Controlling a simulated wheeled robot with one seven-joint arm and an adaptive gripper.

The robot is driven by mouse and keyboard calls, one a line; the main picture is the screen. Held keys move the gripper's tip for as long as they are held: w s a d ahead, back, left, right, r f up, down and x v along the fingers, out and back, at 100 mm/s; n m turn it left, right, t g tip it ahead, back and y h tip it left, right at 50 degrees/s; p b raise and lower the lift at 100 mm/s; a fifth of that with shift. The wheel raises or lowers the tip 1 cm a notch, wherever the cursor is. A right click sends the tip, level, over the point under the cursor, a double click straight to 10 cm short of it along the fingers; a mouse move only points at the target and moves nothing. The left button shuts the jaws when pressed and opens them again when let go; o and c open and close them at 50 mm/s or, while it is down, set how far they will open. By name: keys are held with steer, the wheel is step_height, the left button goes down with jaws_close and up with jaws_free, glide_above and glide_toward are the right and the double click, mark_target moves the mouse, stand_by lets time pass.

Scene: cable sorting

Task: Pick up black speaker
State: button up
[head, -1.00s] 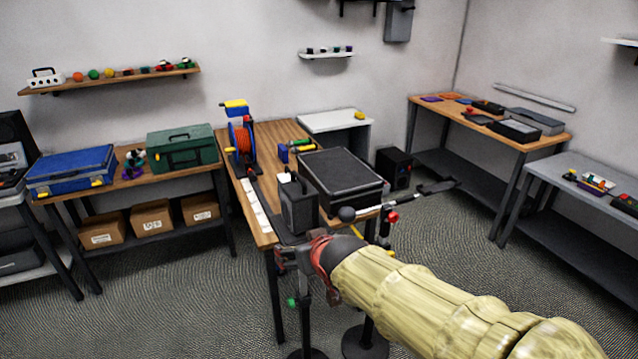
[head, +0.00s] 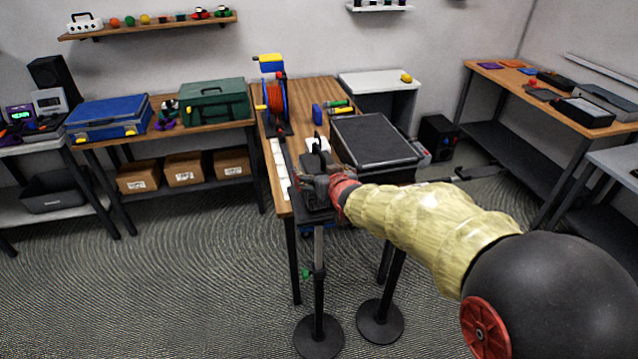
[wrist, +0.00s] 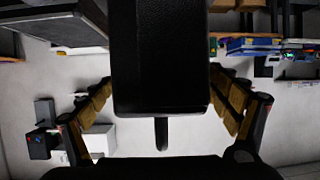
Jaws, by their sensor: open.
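A black box-shaped object (head: 317,160), which may be the black speaker, stands upright at the front of the wooden table, with a thin piece sticking up from its top. In the head view my gripper (head: 322,188) is right in front of it and partly hides it. In the wrist view the black object (wrist: 160,62) fills the middle, between the two spread fingers of my gripper (wrist: 160,105). Gaps show on both sides, so the fingers look apart from it. Two other black speaker-like boxes are in view, one on the floor (head: 438,138) and one at the far left (head: 53,80).
A large black case (head: 375,140) lies on the wooden table (head: 284,206) just right of the object. Two round-footed stands (head: 319,335) are in front of the table. The left floor is clear.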

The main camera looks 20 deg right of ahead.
steer(key=shift+w+f, duration=0.2)
steer(key=shift+w, duration=0.4)
steer(key=shift+c, duration=0.2)
steer(key=c, duration=2)
steer(key=shift+r, duration=0.2)
steer(key=shift+c, duration=0.6)
steer(key=shift+r, duration=0.1)
